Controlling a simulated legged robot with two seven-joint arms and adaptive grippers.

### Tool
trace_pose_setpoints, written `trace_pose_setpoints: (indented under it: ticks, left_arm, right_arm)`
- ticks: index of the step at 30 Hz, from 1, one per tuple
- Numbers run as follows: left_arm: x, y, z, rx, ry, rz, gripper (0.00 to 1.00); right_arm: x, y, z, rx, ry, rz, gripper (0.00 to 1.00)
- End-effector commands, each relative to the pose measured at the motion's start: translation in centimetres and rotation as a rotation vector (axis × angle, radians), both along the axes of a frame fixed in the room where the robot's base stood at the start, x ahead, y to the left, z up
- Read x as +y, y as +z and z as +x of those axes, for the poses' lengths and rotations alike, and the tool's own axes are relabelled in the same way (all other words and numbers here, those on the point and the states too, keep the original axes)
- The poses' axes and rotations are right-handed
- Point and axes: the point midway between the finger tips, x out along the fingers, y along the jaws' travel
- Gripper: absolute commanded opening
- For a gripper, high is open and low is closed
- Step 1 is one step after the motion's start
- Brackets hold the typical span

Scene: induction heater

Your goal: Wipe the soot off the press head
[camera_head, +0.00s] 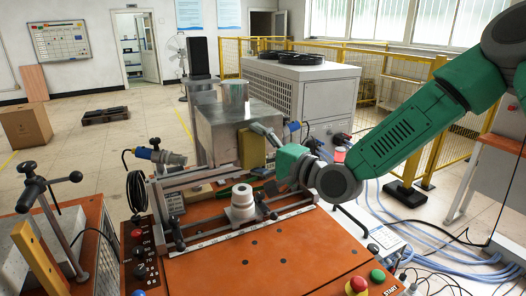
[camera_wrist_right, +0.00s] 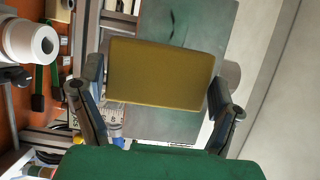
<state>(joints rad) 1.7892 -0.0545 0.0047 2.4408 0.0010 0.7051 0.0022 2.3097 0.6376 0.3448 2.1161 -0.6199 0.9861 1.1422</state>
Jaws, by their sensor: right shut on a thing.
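My right gripper (camera_head: 258,140) is shut on a yellow sponge (camera_head: 250,149). In the right wrist view, the fingers (camera_wrist_right: 157,92) flank the yellow block (camera_wrist_right: 160,74) on its left and right sides. The sponge is at the right-hand face of the grey metal box (camera_head: 217,128), which looks like the press head. Behind the sponge in the wrist view is a grey-green metal face (camera_wrist_right: 185,28) with dark streaks like soot above the sponge. The sponge hides part of this face. I cannot tell whether it touches. My left gripper is not in view.
A white ringed cylinder (camera_head: 242,203) stands on the orange bench (camera_head: 270,262) in front of the box. Metal rails and clamps surround it. A lever press (camera_head: 50,205) stands left. Cables and a control box (camera_head: 385,240) lie right. A yellow fence (camera_head: 432,90) stands behind.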

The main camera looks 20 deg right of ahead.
Motion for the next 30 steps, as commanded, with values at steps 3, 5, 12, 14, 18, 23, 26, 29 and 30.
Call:
trace_pose_setpoints:
  ticks: [3,5,12,14,18,23,26,29,30]
  left_arm:
    - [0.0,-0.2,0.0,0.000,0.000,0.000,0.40]
    - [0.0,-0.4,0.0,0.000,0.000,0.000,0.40]
    - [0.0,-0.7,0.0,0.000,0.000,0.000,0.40]
    - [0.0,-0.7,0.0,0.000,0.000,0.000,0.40]
    - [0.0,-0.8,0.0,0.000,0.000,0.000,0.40]
    - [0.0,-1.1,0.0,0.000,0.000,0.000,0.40]
    - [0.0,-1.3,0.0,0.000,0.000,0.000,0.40]
    - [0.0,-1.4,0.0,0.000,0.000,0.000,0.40]
    - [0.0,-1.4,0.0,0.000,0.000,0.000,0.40]
  right_arm:
    - [0.9,0.0,0.0,-0.001,0.003,0.000,0.62]
    - [1.5,0.0,-0.1,-0.001,0.003,0.000,0.62]
    - [3.3,0.1,-0.3,-0.003,0.001,-0.001,0.62]
    - [3.4,0.1,-0.3,-0.002,0.001,0.000,0.62]
    - [3.7,0.1,-0.3,-0.002,0.001,0.000,0.62]
    - [5.1,0.0,-0.4,-0.001,0.003,0.000,0.62]
    - [5.9,0.0,-0.5,-0.002,0.002,0.001,0.62]
    - [6.6,0.0,-0.5,-0.002,0.001,0.001,0.62]
    - [6.8,0.0,-0.5,-0.002,0.001,0.000,0.62]
